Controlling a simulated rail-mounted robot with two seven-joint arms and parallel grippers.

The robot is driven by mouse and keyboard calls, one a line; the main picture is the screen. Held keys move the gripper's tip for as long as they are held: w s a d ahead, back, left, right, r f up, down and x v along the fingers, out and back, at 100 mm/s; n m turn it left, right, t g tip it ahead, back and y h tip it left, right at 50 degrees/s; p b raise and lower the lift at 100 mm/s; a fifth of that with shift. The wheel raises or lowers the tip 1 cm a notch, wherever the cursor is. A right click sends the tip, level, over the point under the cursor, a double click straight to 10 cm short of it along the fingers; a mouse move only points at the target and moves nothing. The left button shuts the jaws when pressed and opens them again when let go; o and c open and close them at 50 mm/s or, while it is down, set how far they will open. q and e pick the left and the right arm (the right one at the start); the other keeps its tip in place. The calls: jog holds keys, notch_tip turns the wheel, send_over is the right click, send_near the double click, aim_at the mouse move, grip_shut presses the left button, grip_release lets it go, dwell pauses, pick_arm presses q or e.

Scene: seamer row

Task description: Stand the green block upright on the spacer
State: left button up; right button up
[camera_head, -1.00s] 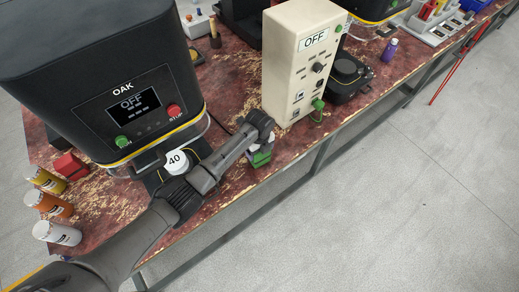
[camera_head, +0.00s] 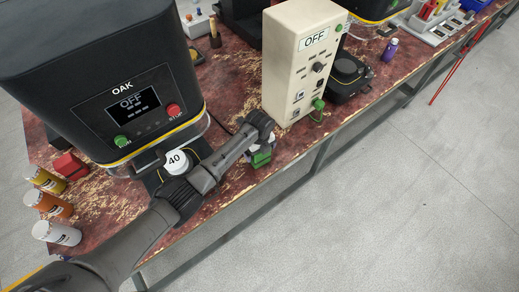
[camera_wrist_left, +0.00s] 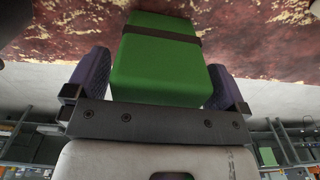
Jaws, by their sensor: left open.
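The green block (camera_head: 262,158) is near the front edge of the worn red bench, partly hidden by my left wrist in the head view. In the left wrist view the green block (camera_wrist_left: 158,65) lies between the two purple-padded fingers of my left gripper (camera_wrist_left: 158,82), with a dark band across it. The jaws are open around the block, one finger close to each side. A white round piece marked 40 (camera_head: 175,161), perhaps the spacer, sits under the OAK machine, left of the gripper. My right gripper is not in view.
The OAK machine (camera_head: 110,80) stands at the left, its screen reading OFF. A cream control box (camera_head: 298,65) stands just behind the block. Several bottles (camera_head: 55,205) and a red block (camera_head: 70,166) are at the left. The bench's front edge is close to the gripper.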

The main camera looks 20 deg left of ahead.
pick_arm(q)
jog(key=shift+f+b, duration=0.2)
jog(key=shift+b, duration=0.15)
notch_tip(320, 180, up, 6)
jog(key=shift+r+p, duration=0.25)
jog(key=shift+p, duration=0.75)
jog(key=shift+r, duration=0.7)
